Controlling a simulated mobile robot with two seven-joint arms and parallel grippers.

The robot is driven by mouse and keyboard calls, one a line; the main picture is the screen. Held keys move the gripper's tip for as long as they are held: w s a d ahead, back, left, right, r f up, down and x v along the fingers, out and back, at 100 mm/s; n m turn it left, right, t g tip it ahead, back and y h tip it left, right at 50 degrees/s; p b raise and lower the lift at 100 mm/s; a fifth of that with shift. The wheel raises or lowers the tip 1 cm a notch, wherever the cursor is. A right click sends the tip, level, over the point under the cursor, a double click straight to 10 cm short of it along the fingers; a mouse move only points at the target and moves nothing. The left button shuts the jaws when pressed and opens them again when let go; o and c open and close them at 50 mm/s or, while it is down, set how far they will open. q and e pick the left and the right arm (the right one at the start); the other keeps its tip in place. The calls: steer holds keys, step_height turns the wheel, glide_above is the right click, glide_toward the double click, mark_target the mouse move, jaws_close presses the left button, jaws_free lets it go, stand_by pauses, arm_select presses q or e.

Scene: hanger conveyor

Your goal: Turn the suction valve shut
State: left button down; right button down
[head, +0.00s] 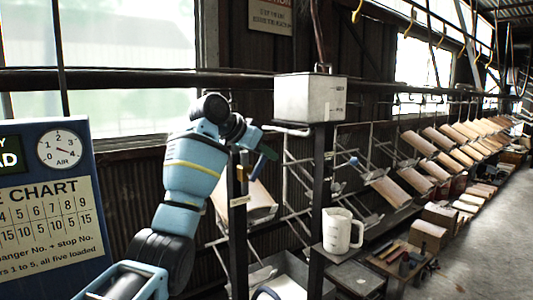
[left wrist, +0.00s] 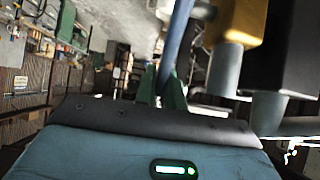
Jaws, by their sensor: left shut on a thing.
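My left gripper (head: 267,152) reaches in from the left to a dark post, its green fingers beside a small yellow-brass valve body (head: 241,174). In the left wrist view the green fingertips (left wrist: 163,85) are shut on a blue lever (left wrist: 178,42), one on each side of it. The brass body (left wrist: 236,22) sits to the right of the lever, with a grey pipe (left wrist: 225,70) below it. The lever is mostly hidden by the gripper in the head view. My right gripper is not in view.
A pale metal box (head: 308,98) stands on a post right of the gripper. A white jug (head: 341,231) stands on a small shelf below. A blue chart board (head: 45,205) is at the left. Racks of tilted panels (head: 390,190) run along the wall. Clear floor lies at right.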

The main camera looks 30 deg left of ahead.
arm_select(q)
steer(key=c, duration=1.8)
jaws_free()
steer(key=shift+o, duration=0.2)
steer(key=shift+r, duration=0.1)
steer(key=v, duration=0.8)
